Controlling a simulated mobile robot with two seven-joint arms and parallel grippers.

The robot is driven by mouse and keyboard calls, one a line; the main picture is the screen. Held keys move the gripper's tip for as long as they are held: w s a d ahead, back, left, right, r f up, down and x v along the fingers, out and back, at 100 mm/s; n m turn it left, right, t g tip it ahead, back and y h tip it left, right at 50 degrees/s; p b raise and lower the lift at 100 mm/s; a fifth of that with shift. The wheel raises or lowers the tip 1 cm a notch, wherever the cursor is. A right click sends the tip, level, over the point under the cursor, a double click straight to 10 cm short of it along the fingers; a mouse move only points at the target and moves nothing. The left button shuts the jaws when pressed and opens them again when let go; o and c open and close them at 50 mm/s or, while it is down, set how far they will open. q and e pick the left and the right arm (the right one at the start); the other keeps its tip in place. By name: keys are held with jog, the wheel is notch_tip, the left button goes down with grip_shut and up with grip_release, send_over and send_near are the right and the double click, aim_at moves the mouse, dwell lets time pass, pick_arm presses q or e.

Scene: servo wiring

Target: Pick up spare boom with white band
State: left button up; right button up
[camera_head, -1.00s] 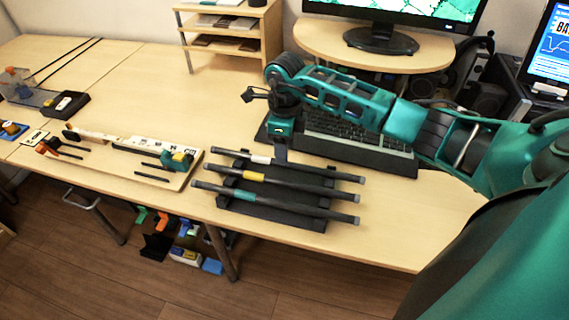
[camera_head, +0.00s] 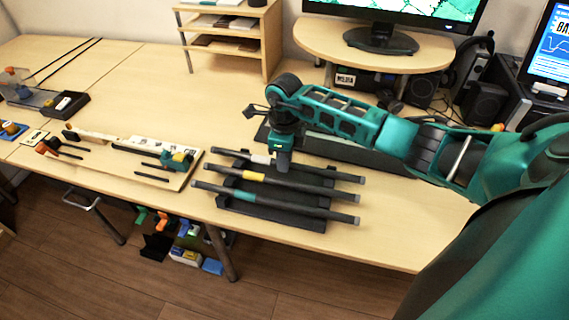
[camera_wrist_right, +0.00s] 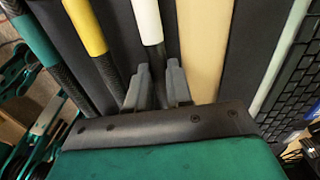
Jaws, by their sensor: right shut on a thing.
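The spare boom with the white band (camera_head: 261,159) is the farthest of three dark rods lying on a black rack (camera_head: 268,212). The boom with the yellow band (camera_head: 246,175) and the boom with the teal band (camera_head: 246,196) lie in front of it. My right gripper (camera_head: 283,168) is lowered over the white-banded boom, just right of the band. In the right wrist view the fingers (camera_wrist_right: 158,92) are shut around the dark shaft below the white band (camera_wrist_right: 147,22). The boom still lies at rack height. My left gripper is not in view.
A keyboard (camera_wrist_right: 296,85) lies behind the rack, largely hidden by my right arm in the head view. A wooden board with parts (camera_head: 150,160) lies left of the rack. A monitor stand (camera_head: 375,45) and a shelf (camera_head: 235,35) stand behind.

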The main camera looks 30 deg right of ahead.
grip_shut()
